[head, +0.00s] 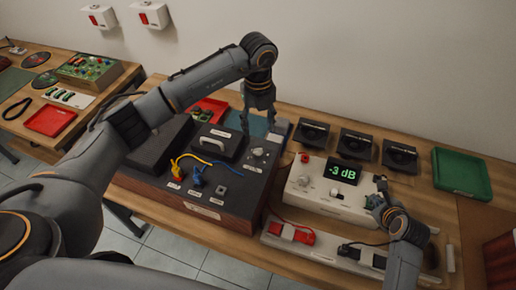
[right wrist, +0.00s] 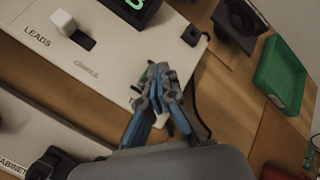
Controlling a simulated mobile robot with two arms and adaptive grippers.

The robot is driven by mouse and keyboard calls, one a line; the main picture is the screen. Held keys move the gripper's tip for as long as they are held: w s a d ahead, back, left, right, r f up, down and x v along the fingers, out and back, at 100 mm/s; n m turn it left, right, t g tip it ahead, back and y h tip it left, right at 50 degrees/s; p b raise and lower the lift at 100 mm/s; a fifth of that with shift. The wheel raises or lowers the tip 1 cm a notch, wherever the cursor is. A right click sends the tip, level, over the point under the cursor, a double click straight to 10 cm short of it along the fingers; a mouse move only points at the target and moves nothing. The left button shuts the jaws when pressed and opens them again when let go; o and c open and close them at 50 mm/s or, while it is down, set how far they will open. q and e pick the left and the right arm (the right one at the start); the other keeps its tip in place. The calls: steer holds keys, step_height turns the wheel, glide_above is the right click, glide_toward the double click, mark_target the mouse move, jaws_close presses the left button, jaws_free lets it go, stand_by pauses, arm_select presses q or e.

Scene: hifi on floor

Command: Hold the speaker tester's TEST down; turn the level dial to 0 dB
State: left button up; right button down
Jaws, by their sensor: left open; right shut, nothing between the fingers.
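The speaker tester (head: 350,208) is a white box with a green display (head: 345,174) reading -3 dB; its panel (right wrist: 110,62) fills much of the right wrist view. My right gripper (head: 376,192) is shut and empty at the tester's right end, its fingertips (right wrist: 158,76) over the panel. They hide what lies under them; I cannot tell whether they touch TEST. A grey knob (head: 258,153) sits on the dark wood-sided unit (head: 225,205); its label is unreadable, so I cannot tell if it is the level dial. My left gripper (head: 258,122) is open above and behind this knob, apart from it.
A white knob (head: 303,180) and a red part (head: 304,158) sit on the tester's left. Yellow and blue leads (head: 196,172) lie on the dark unit. A pale strip with red and black clips (head: 292,234) lies in front.

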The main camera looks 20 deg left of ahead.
mark_target(258, 152)
arm_select(q)
step_height(258, 152, down, 11)
steer(key=shift+f, duration=0.1)
stand_by(0.3)
jaws_close()
